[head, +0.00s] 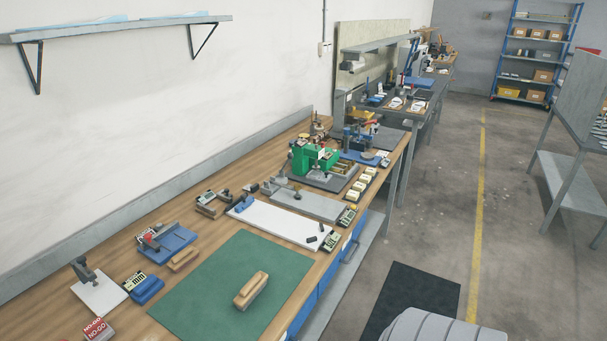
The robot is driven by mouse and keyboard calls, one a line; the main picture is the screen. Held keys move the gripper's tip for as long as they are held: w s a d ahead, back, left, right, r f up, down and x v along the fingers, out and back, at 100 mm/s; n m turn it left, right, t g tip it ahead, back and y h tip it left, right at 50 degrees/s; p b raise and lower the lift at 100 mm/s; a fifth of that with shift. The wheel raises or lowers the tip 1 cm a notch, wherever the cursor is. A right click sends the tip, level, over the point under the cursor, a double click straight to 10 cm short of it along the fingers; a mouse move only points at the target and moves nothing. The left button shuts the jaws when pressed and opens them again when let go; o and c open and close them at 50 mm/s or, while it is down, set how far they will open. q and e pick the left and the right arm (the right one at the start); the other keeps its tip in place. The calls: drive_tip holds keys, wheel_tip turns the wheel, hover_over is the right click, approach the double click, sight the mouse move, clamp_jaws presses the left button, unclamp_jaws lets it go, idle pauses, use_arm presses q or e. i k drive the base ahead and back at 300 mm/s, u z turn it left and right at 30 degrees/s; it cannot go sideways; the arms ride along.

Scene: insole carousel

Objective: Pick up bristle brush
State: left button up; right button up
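A light wooden, rounded block that looks like a brush (251,290) lies on the green mat (215,271) on the wooden bench. Its underside is hidden, so I cannot make out bristles. A second, smaller wooden piece (183,260) lies beside the mat's left edge, near a blue fixture; it is too small to tell whether it is also a brush. Neither of my grippers shows in the head view, and nothing is touching the wooden block on the mat.
A blue fixture (167,243), a blue-based gauge (143,286), a white plate with a stand (98,292) and a red NO-GO box (97,329) sit left of the mat. A white board (278,225) and a green machine (311,157) stand beyond it. A dark floor mat (409,300) lies right of the bench.

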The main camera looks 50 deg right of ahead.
sight(249, 291)
drive_tip(key=z, duration=1.15)
drive_tip(key=k, duration=0.3)
drive_tip(key=z, duration=0.3)
drive_tip(key=i, duration=0.35)
drive_tip(key=u, duration=0.15)
